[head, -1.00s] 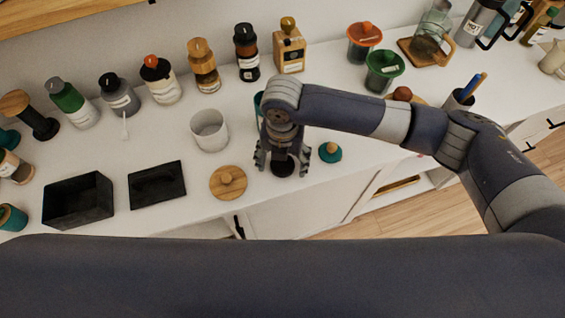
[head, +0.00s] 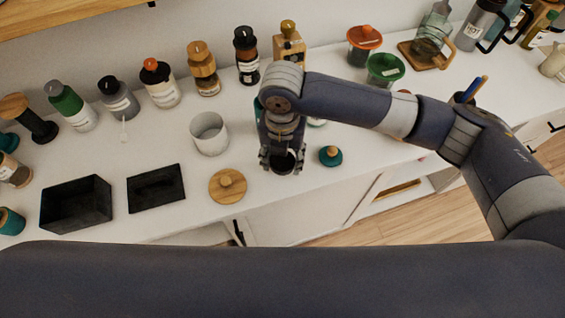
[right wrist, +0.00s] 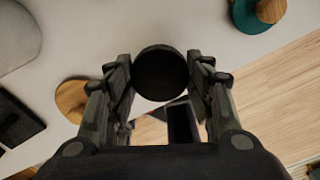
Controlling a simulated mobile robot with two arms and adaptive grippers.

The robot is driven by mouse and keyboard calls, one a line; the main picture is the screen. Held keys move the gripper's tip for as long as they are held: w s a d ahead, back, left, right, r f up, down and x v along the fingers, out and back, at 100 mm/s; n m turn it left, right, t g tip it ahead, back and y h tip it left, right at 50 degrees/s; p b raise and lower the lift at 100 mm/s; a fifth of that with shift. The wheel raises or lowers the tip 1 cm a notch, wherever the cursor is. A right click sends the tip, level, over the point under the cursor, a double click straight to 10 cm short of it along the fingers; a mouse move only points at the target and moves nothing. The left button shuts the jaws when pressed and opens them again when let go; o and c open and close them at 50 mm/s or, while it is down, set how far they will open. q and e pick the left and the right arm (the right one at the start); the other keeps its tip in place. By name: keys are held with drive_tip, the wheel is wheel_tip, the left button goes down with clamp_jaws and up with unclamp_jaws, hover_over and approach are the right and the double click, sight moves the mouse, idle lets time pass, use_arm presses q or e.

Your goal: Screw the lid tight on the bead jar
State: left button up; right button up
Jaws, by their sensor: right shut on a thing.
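My right gripper (head: 281,165) points down near the counter's front edge, its fingers closed on a dark round lid (head: 284,161). In the right wrist view, the flat black top of this lid (right wrist: 160,73) sits between the two fingers (right wrist: 160,80), which touch its sides. Whatever is below the lid is hidden, so I cannot see the bead jar's body or any beads, or tell how the lid is seated. My left gripper is not in view.
A wooden lid with a knob (head: 228,187) and a teal lid (head: 331,156) lie on either side of the gripper. A white cup (head: 209,134) stands behind left. A black box (head: 76,204) and a black tray (head: 156,188) are farther left. Several bottles line the back.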

use_arm(q)
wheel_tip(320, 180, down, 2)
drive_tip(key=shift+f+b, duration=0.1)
drive_tip(key=shift+b, duration=0.85)
use_arm(e)
drive_tip(key=s+a+r, duration=0.1)
drive_tip(key=s+a, duration=0.2)
drive_tip(key=s, duration=1.2)
drive_tip(key=shift+s+r, duration=0.3)
drive_tip(key=shift+s, duration=0.1)
drive_tip(key=shift+d, duration=0.1)
drive_tip(key=w+d+r+m, duration=0.2)
drive_tip(key=w+d+m, duration=0.2)
drive_tip(key=d+m, duration=0.3)
drive_tip(key=w+d+r+m, duration=0.3)
drive_tip(key=d+m, duration=0.4)
drive_tip(key=m, duration=0.8)
drive_tip(key=w+d+r+m, duration=0.3)
drive_tip(key=d+m, duration=0.4)
drive_tip(key=m, duration=0.5)
drive_tip(key=shift+w+d+r, duration=0.15)
drive_tip(key=shift+w+d, duration=0.25)
drive_tip(key=shift+w, duration=0.4)
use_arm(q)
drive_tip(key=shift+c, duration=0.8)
